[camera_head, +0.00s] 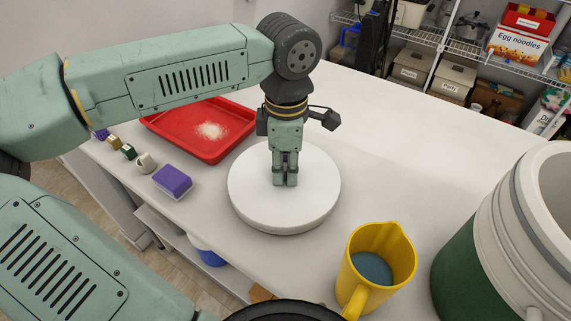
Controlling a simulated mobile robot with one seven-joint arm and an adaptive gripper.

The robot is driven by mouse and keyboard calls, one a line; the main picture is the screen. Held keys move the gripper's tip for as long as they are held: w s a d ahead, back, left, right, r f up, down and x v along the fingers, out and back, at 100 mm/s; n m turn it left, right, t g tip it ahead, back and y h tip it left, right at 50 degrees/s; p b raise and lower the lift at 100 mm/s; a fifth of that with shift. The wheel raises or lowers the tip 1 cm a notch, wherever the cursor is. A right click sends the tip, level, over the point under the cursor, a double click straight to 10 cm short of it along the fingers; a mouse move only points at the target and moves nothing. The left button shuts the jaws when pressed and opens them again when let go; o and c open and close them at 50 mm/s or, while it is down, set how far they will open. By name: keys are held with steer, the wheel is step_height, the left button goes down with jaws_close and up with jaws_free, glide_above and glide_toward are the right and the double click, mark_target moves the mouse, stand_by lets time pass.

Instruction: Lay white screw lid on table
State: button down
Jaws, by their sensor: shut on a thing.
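The white screw lid (252,205) is a large round white disc in the middle of the head view, lying flat and level. My gripper (285,181) points straight down over its middle, with its fingers close together and shut on the lid. The part pinched between the fingertips is hidden. The lid is at or just above the white table (400,155); I cannot tell whether it touches. A green and white drum-shaped container (480,240) with an open top stands at the right edge.
A yellow jug (354,285) with blue-grey contents stands in front, right of the lid. A red tray (190,143) with white powder lies behind left. A purple-topped block (172,181) and several small items line the left edge. The table's back right is clear.

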mark_target(286, 166)
steer(key=shift+f, duration=0.2)
steer(key=c, duration=1.5)
jaws_free()
steer(key=shift+o, duration=0.2)
steer(key=shift+r, duration=0.1)
step_height(286, 166, up, 12)
steer(key=shift+r+b, duration=0.15)
steer(key=shift+b, duration=0.2)
